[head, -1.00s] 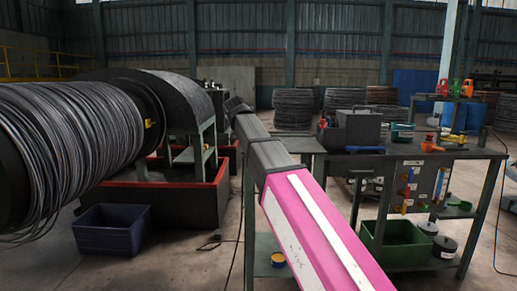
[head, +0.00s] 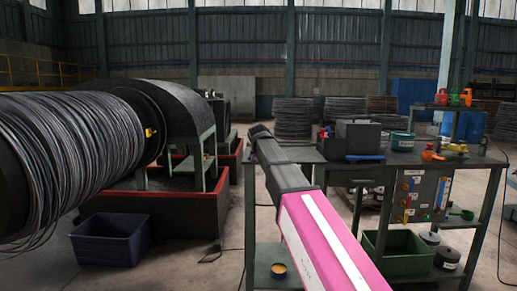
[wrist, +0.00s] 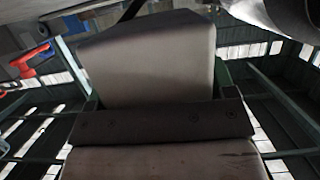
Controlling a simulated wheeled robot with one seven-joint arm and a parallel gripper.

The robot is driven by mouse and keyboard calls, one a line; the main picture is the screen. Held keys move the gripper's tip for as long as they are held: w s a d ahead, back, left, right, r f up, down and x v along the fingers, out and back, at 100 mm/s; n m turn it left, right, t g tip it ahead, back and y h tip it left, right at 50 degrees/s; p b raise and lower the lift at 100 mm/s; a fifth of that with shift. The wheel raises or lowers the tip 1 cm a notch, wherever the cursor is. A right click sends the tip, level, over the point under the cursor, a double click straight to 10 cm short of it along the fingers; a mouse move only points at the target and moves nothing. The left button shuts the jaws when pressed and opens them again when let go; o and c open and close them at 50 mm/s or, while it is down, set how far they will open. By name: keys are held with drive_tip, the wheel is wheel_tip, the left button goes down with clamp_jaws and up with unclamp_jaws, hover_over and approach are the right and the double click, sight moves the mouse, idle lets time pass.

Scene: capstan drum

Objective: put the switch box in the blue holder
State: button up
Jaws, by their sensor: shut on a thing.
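My gripper (head: 260,132) is at the far end of my pink and grey arm, low over or beside the left end of the workbench. In the wrist view a plain grey block, which I take to be the switch box (wrist: 150,62), stands beyond a dark bolted band of my gripper (wrist: 160,124). My gripper is shut on it; the fingertips are hard to make out. A flat blue piece, perhaps the blue holder (head: 366,158), lies at the bench's front edge, to the right of my gripper and in front of a grey box (head: 358,138).
The workbench (head: 430,164) also bears a teal tub (head: 402,142), an orange item (head: 431,154) and a raised shelf with coloured items. A green crate (head: 400,256) stands below. The wire-wound drum (head: 70,155) and a dark blue bin (head: 110,240) are at left.

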drive_tip(key=shift+f, duration=1.75)
drive_tip(key=shift+f, duration=0.15)
drive_tip(key=o, duration=1.3)
drive_tip(key=shift+c, duration=0.2)
